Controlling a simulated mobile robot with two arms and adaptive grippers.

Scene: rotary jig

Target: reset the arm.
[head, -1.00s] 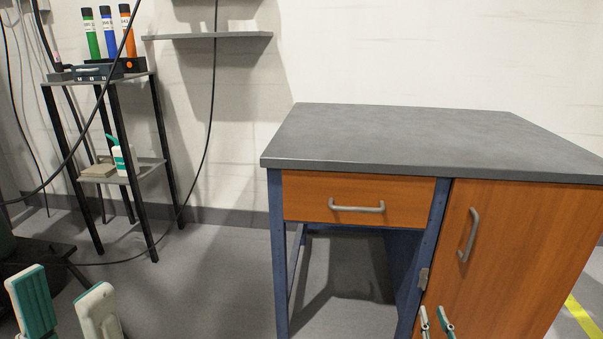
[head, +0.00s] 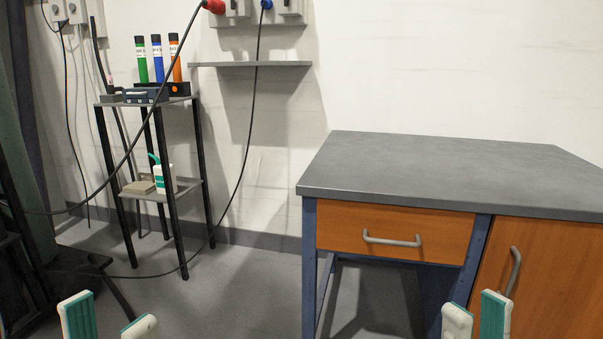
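My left gripper (head: 108,316) is at the bottom left of the head view. Its two white fingers with green pads stand apart, with nothing seen between them. My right gripper (head: 475,314) is at the bottom right, in front of the workbench's cupboard side. Its white and green fingers are apart by a small gap, and no object shows between them. Both grippers are cut off by the lower edge of the picture. No rotary jig or jig arm can be made out in this view.
A workbench (head: 450,175) with a bare grey top, an orange drawer (head: 395,232) and a cupboard door stands at right. A black-legged shelf stand (head: 188,190) with three coloured tubes and a bottle (head: 165,180) stands at left. Cables hang before it.

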